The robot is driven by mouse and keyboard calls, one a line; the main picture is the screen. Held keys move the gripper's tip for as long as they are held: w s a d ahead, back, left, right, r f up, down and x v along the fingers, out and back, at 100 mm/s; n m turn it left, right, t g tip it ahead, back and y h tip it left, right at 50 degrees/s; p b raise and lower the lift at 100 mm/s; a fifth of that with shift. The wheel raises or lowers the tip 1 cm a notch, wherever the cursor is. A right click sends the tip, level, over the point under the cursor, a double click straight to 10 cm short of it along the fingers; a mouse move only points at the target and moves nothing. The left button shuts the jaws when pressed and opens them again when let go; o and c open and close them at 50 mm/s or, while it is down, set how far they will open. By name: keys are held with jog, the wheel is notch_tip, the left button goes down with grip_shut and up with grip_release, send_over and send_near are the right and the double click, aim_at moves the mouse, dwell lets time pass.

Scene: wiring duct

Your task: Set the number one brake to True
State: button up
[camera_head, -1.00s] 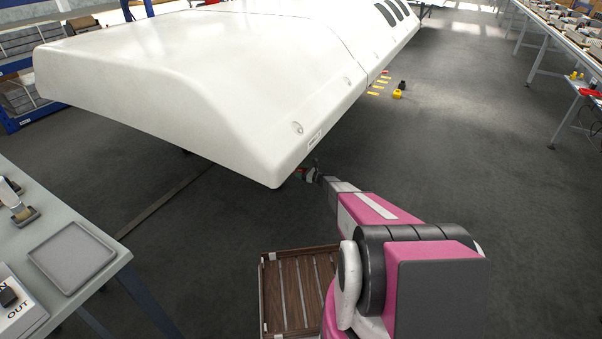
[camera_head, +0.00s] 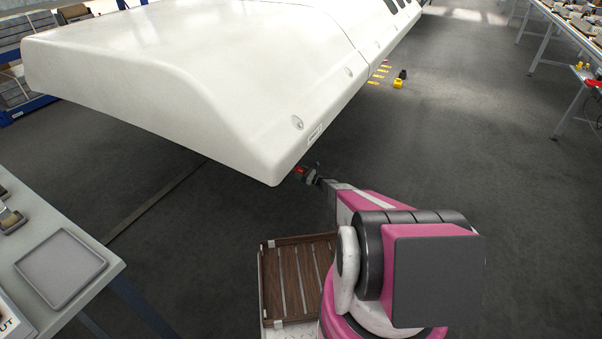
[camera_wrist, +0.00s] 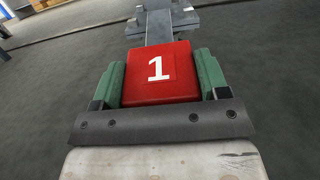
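A red block with a white number 1 (camera_wrist: 158,72) fills the middle of the wrist view. It is on the end of a grey bar (camera_wrist: 157,27) that runs to a grey crosspiece. My gripper (camera_wrist: 160,82) has its two green-padded fingers against the block's left and right sides, with no clear gap. In the head view, the red block (camera_head: 300,170) shows small beside the near corner of the large white body. My gripper (camera_head: 311,178) reaches it from the lower right. The underside of the block is hidden.
The large white body (camera_head: 180,80) overhangs just left of my gripper. A grey table with a tray (camera_head: 60,268) stands at the left. A slatted wooden surface (camera_head: 297,280) is beside my arm. The dark floor at the right is open; yellow and black items (camera_head: 398,83) lie farther back.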

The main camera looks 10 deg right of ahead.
jog(key=o, duration=0.4)
jog(key=shift+s+d, duration=0.1)
jog(key=v, duration=1)
jog(key=shift+s+d+f, duration=0.1)
jog(key=shift+d+f, duration=0.05)
jog(key=shift+d, duration=0.1)
